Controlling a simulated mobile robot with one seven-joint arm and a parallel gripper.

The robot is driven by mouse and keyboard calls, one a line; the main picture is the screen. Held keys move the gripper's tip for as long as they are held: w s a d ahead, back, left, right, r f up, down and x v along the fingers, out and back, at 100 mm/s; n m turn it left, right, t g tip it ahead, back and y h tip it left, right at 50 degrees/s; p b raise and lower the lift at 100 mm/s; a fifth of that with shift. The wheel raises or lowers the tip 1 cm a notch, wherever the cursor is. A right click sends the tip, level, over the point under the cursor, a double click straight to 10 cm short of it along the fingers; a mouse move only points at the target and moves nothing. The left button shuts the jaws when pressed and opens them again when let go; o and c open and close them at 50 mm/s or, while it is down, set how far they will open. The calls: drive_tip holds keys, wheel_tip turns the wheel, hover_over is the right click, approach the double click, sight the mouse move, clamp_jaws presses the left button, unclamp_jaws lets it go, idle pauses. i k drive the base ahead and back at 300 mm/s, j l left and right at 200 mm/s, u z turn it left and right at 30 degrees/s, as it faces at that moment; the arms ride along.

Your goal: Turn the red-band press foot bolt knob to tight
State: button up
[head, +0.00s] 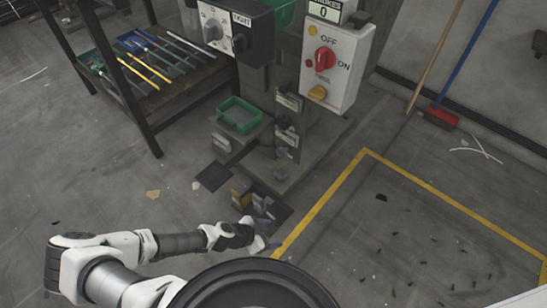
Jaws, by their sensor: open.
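A press stands at top centre on a grey base plate (290,178). Small bolt-like parts (281,173) show low on the base; I cannot tell which is the foot bolt knob. No red band is clearly visible. My gripper (267,243) is low, in front of the base and well below the control box. It is open, and its fingers are small and hard to make out against the floor.
A white switch box (333,65) has a red OFF/ON switch. A green tray (239,115) sits beside the press column. Small dark and tan blocks (262,205) lie near my gripper. A tool rack (155,60) stands left, a broom (442,118) right.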

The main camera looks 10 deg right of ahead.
sight(279, 175)
drive_tip(key=i, duration=0.9)
